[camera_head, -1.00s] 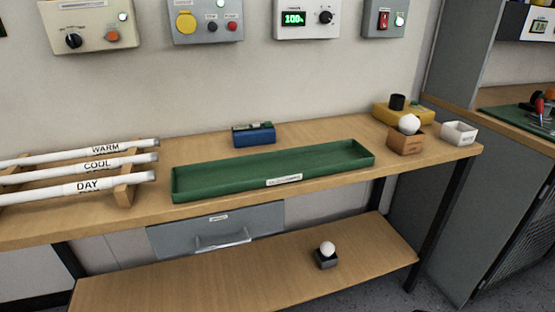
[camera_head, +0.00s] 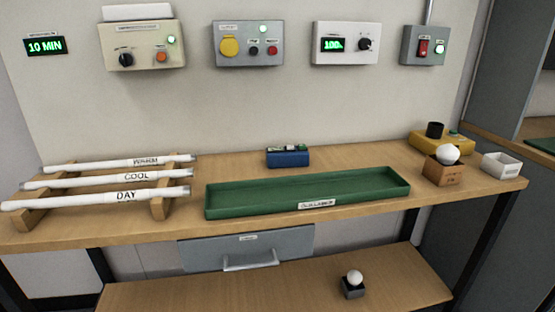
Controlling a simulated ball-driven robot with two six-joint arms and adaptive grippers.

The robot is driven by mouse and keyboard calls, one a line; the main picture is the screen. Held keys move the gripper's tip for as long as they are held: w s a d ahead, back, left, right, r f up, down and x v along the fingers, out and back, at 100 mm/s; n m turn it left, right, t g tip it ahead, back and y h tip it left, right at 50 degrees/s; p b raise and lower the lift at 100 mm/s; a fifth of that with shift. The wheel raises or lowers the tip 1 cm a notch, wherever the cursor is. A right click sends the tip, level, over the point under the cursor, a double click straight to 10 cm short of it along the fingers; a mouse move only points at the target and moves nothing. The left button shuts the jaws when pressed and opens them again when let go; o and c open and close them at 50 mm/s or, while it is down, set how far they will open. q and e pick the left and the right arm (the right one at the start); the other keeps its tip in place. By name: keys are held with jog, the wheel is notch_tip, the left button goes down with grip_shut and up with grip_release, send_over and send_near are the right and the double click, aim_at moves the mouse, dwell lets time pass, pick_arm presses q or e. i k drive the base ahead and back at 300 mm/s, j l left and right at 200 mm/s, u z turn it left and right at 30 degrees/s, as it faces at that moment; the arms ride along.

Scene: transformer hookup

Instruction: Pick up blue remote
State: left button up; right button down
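A small blue box-like object (camera_head: 288,158) sits on the wooden bench behind the green tray. Its top shows green and light parts, too small to make out. It is the only blue thing in view, and I cannot tell whether it is the remote. Neither of my grippers is in view.
The long green tray (camera_head: 225,206) lies along the bench (camera_head: 100,234). White labelled tubes (camera_head: 110,194) rest on a wooden rack at left. A yellow device (camera_head: 459,143), wooden box (camera_head: 442,173) and white box (camera_head: 501,165) stand at right. A lower shelf (camera_head: 230,292) holds a bulb (camera_head: 355,277).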

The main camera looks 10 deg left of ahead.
aim_at(276, 157)
jog(key=i+l+u, duration=0.25)
jog(key=i+l, duration=0.15)
jog(key=i+l+u, duration=0.3)
jog(key=i+l, duration=0.05)
jog(key=l, duration=0.1)
